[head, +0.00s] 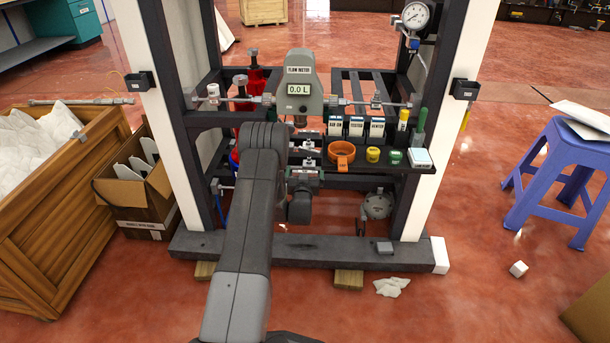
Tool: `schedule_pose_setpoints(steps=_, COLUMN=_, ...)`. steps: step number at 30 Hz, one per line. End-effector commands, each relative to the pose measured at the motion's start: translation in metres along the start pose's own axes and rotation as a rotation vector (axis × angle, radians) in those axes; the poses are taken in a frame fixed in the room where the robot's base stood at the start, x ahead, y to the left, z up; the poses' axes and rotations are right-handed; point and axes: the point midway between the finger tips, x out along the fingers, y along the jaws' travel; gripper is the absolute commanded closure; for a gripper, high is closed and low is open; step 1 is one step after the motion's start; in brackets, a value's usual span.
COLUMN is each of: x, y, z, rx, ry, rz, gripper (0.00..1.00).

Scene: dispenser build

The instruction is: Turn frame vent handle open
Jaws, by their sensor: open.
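The frame (413,215) is a dark metal rack with white outer posts. A pipe crosses it at mid height through a grey flow meter (299,85) reading 0.0 L. Small valve fittings sit on this pipe, one with a pale top (213,93) at the left and one (376,101) at the right. I cannot tell which part is the vent handle. My gripper (305,160) is open, in front of the rack below the flow meter. It is small and partly covered by my arm. I see nothing held in it, and cannot tell whether it touches the rack.
A dark shelf (405,168) right of my gripper holds small cartons (355,127), an orange ring (341,154) and bottles. A pressure gauge (415,15) hangs at the upper right. A wooden crate (50,225) stands left, a blue stool (562,165) right. The red floor between rack and stool is mostly clear.

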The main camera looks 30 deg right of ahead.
Motion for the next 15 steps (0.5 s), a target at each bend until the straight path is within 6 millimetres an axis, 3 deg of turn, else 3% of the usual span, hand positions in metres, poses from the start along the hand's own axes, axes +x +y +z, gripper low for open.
schedule_pose_setpoints(steps=9, x=0.0028, y=0.0, z=-0.0003, rx=0.0, ry=-0.001, rz=0.0, gripper=0.0)
schedule_pose_setpoints(steps=15, x=0.0026, y=0.0, z=-0.0002, rx=0.0, ry=0.0, rz=0.0, gripper=0.36)
